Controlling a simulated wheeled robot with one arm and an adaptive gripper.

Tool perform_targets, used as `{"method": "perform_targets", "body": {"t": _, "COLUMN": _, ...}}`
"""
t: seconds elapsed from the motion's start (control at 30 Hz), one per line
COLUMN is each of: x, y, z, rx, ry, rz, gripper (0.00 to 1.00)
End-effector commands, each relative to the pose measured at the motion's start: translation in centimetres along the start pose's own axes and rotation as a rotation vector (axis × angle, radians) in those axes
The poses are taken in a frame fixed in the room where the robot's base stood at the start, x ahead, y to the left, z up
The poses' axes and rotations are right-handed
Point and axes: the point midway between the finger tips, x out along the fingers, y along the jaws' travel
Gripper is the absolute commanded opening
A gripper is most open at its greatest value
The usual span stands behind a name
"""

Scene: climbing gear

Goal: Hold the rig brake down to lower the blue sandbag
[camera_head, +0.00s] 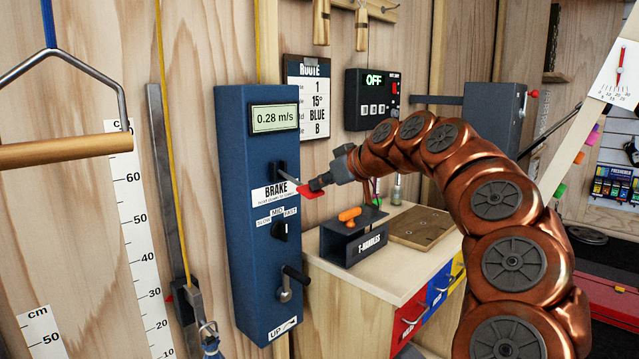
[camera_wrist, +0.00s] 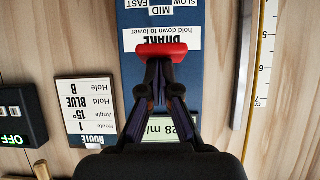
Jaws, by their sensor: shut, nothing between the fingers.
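The dark blue rig box (camera_head: 235,200) has a display (camera_head: 275,118) reading 0.28 m/s. Its brake lever has a red end (camera_head: 312,191), above the BRAKE label "hold down to lower". The red end also shows in the wrist view (camera_wrist: 162,51). My gripper (camera_head: 318,183) is shut and empty, with its fingertips (camera_wrist: 160,68) at the red end, seemingly touching it from above. A blue piece (camera_head: 212,348), probably the top of the sandbag, shows under a metal clip at the bottom edge; the rest is out of frame.
A speed knob (camera_head: 280,230) and a crank (camera_head: 288,285) sit below the brake. A T-handle holder (camera_head: 350,245) stands on the cabinet. A wooden bar (camera_head: 65,150) hangs at left. The route card (camera_head: 312,85) and OFF panel (camera_head: 358,100) are behind my arm.

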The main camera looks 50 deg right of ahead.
Motion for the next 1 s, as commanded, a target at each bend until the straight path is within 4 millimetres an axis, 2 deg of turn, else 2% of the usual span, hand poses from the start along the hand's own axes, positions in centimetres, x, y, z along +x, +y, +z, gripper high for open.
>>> {"method": "perform_targets", "body": {"t": 0.03, "x": 0.6, "y": -0.2, "z": 0.8, "rx": 0.000, "ry": -0.020, "rz": -0.010, "gripper": 0.00}}
{"method": "perform_targets", "body": {"t": 0.13, "x": 0.5, "y": -0.2, "z": 0.7, "rx": 0.000, "ry": -0.021, "rz": -0.011, "gripper": 0.00}}
{"method": "perform_targets", "body": {"t": 0.33, "x": -1.0, "y": -0.2, "z": -1.3, "rx": -0.001, "ry": -0.014, "rz": -0.007, "gripper": 0.00}}
{"method": "perform_targets", "body": {"t": 0.47, "x": -2.9, "y": 0.0, "z": -3.3, "rx": 0.000, "ry": -0.004, "rz": 0.000, "gripper": 0.00}}
{"method": "perform_targets", "body": {"t": 0.8, "x": -9.5, "y": -0.1, "z": -3.4, "rx": -0.001, "ry": 0.002, "rz": 0.001, "gripper": 0.00}}
{"method": "perform_targets", "body": {"t": 1.0, "x": -11.7, "y": -0.1, "z": -3.6, "rx": -0.001, "ry": 0.001, "rz": 0.001, "gripper": 0.00}}
